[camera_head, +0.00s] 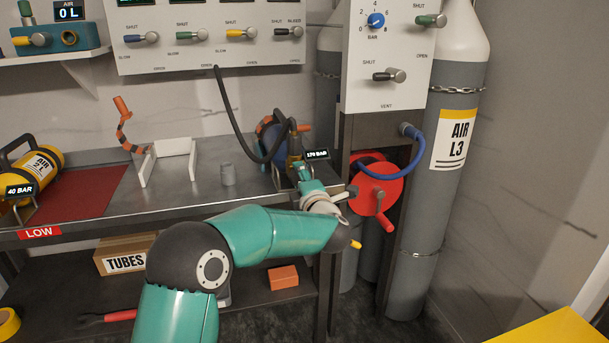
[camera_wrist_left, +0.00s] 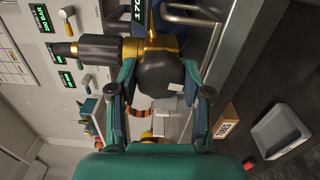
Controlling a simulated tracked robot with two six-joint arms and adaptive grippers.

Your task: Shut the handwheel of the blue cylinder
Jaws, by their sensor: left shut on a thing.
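The blue cylinder (camera_head: 279,157) lies at the right end of the bench, mostly hidden behind a hose and my arm. Its display (camera_head: 317,155) reads about 170 BAR. A brass valve (camera_head: 294,145) is at its near end. My left gripper (camera_head: 299,168) is at this valve in the head view. In the left wrist view, its two fingers (camera_wrist_left: 160,88) are on either side of the dark round handwheel (camera_wrist_left: 163,70), shut on it. Beside the handwheel is the brass valve body (camera_wrist_left: 140,50) with a black hose fitting. My right gripper is in neither view.
A red reel (camera_head: 376,186) with a handle stands just right of my left wrist. A yellow cylinder (camera_head: 45,165) lies far left.

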